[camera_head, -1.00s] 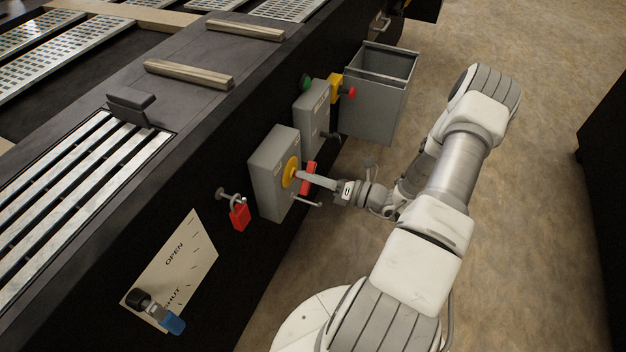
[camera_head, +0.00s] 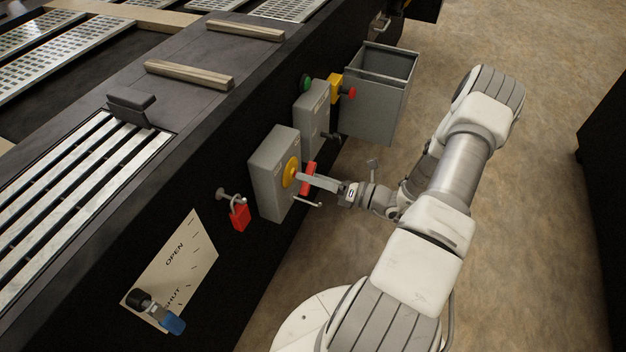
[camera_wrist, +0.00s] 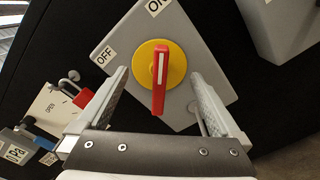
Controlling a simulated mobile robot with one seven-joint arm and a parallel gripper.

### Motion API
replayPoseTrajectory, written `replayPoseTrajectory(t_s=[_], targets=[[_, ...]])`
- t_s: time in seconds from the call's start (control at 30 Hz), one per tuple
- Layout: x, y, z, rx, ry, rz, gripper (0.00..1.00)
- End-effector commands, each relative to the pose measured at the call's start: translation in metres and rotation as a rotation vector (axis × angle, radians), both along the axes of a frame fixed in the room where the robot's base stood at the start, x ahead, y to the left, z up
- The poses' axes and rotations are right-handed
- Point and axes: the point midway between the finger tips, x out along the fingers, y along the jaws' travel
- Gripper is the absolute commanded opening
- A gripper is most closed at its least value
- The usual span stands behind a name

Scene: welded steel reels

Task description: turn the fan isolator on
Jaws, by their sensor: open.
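The fan isolator is a grey box (camera_head: 268,180) on the black side of the machine. It has a yellow disc (camera_wrist: 177,68) and a red handle (camera_wrist: 158,98). In the wrist view the handle stands nearly upright, its long end down and its white line towards the ON label (camera_wrist: 156,5). The OFF label (camera_wrist: 105,57) is at the left corner. My gripper (camera_wrist: 158,76) is open, with one finger on each side of the handle and visible gaps. In the head view my gripper (camera_head: 312,181) is at the front of the box and partly covers the handle.
A red padlock (camera_head: 240,217) hangs left of the box. Right of it are a second grey box (camera_head: 311,115), a yellow box with a red button (camera_head: 351,93) and a grey bin (camera_head: 377,115). A blue-handled lever (camera_head: 172,323) is at lower left. Floor at right is open.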

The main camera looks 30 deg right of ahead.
Motion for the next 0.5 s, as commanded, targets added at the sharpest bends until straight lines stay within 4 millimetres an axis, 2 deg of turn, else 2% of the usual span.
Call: replayPoseTrajectory(t_s=[0.5], targets=[[-0.041,-0.032,0.000,0.000,0.000,0.000,1.00]])
